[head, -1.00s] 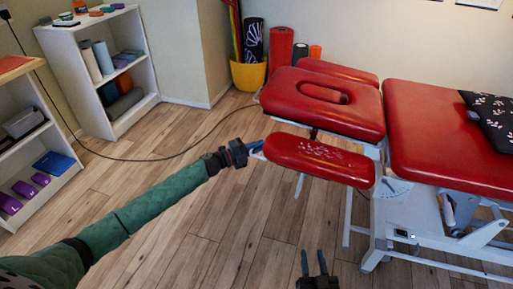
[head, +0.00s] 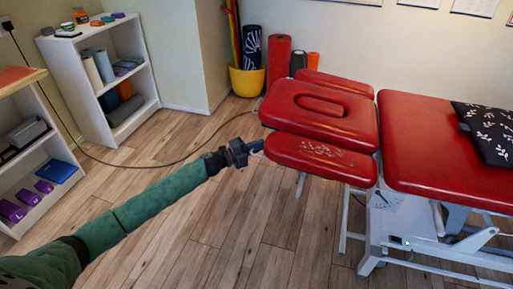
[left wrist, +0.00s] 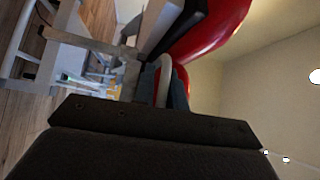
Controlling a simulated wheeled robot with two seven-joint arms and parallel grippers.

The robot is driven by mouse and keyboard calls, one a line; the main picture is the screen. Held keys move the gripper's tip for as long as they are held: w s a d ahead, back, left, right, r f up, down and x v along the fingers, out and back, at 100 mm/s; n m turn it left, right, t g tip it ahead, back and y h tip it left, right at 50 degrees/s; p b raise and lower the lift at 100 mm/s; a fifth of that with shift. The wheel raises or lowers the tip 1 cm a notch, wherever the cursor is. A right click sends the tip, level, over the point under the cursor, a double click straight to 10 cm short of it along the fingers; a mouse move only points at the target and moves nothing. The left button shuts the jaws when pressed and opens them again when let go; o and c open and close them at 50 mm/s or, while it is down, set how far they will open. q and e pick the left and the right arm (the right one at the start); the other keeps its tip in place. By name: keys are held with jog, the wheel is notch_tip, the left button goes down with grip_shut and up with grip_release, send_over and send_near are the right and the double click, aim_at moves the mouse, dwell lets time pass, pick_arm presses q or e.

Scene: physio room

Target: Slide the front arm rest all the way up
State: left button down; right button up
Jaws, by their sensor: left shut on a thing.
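The front arm rest (head: 320,158) is a red pad with a worn, pale-flecked top, on the near side of the red headrest (head: 325,108) with its oval hole. Its top now sits close to the headrest's height. My left gripper (head: 254,147) is at the arm rest's left end, shut on it; the exact grip is small in the head view. In the left wrist view, a pale loop-like bar (left wrist: 165,80) lies at my left gripper's dark fingers (left wrist: 172,92), below a red pad (left wrist: 212,28). My right gripper is not in view.
The red treatment table (head: 435,140) on its white frame (head: 385,225) stands at right, with a dark patterned cushion (head: 490,128) on it. The far arm rest (head: 336,82) lies beyond the headrest. White shelves (head: 60,80) stand at left. The wooden floor (head: 235,225) in front is clear.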

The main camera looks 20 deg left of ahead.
pick_arm(q)
notch_tip(320, 180, up, 4)
jog(key=shift+w+f+p, duration=0.1)
jog(key=shift+w+p, duration=0.05)
jog(key=shift+p, duration=0.8)
jog(key=c, duration=1.5)
grip_release()
jog(key=shift+r, duration=0.2)
jog(key=shift+d+f, duration=0.1)
jog(key=shift+f, duration=0.15)
